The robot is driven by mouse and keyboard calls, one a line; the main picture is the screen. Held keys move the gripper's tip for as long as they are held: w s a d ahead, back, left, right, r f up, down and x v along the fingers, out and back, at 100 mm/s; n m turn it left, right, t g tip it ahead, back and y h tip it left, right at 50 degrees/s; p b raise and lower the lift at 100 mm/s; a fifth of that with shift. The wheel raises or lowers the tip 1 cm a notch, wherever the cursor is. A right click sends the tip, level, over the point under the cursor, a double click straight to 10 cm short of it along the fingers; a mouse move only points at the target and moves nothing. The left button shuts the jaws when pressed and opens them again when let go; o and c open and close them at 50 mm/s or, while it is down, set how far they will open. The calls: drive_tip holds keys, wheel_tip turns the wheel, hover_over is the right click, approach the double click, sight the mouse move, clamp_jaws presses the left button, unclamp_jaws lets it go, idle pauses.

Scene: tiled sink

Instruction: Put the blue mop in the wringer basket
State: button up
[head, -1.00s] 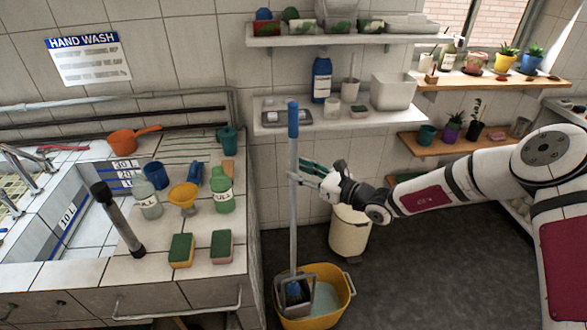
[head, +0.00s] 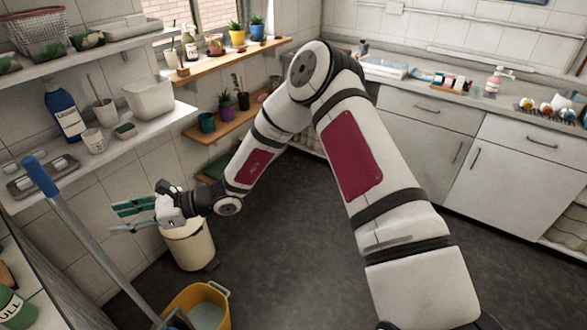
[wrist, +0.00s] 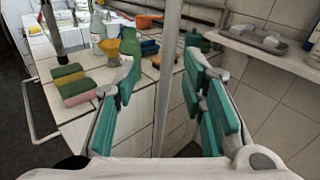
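The mop's grey pole (head: 95,245) with its blue grip (head: 40,175) leans at the left of the head view. Its lower end runs to the grey wringer basket (head: 176,320) at the bottom edge, in the yellow bucket (head: 184,298). The mop's head is out of frame, so I cannot tell how it sits. My gripper (head: 118,217) is open and empty, its teal fingers pointing at the pole with a gap between. In the wrist view the pole (wrist: 169,70) stands upright beyond and between my open fingers (wrist: 160,90).
A cream bin (head: 190,245) stands behind my gripper. A wall shelf (head: 160,115) with a blue bottle (head: 64,110) is close above. The tiled counter (wrist: 128,95) with sponges and bottles lies left in the wrist view. Dark floor (head: 280,250) is clear to the right.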

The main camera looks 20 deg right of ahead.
drive_tip(key=s+d+r+n+g+h, duration=0.4)
drive_tip(key=s+d+r+n+h, duration=0.2)
drive_tip(key=s+d+r+n, duration=0.45)
drive_tip(key=s+d+r+n+t+h, duration=0.3)
drive_tip(key=s+d, duration=0.6)
drive_tip(key=d, duration=0.3)
drive_tip(key=s+d+r+n+t+h, duration=0.3)
drive_tip(key=s+d+r+n+h, duration=0.3)
drive_tip(key=s+d+r, duration=0.3)
drive_tip(key=d+r+h, duration=0.1)
drive_tip(key=d, duration=0.2)
drive_tip(key=shift+s+r+h, duration=0.2)
drive_tip(key=shift+s+h, duration=0.1)
drive_tip(key=shift+h, duration=0.1)
